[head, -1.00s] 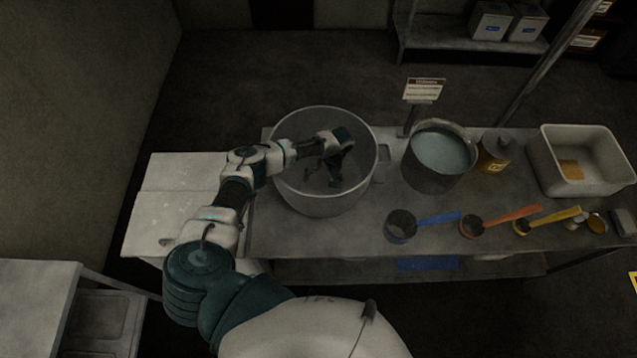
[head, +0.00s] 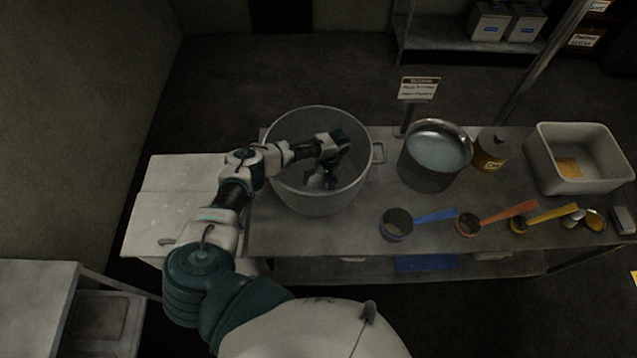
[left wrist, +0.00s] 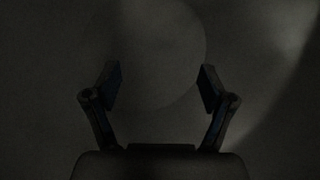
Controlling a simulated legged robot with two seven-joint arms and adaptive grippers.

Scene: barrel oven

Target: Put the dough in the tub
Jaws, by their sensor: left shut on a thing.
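My left gripper (head: 322,181) reaches down inside the large grey pot (head: 317,205) on the left half of the metal table. In the left wrist view its two fingers (left wrist: 160,85) stand well apart, gripping a dim, round, greyish shape, which looks like the dough (left wrist: 160,50). The wrist picture is very dark, so its outline is faint. In the head view the dough is not clearly visible inside the pot. A white rectangular tub (head: 549,176) stands at the table's right end, with an orange-tan patch inside it. My right gripper is not in view.
A pot of pale liquid (head: 436,153), a brown jar (head: 490,151) and a small sign (head: 419,88) stand between the large pot and the tub. Blue, orange and yellow handled scoops (head: 435,216) lie along the front edge. A pale board (head: 180,190) lies left.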

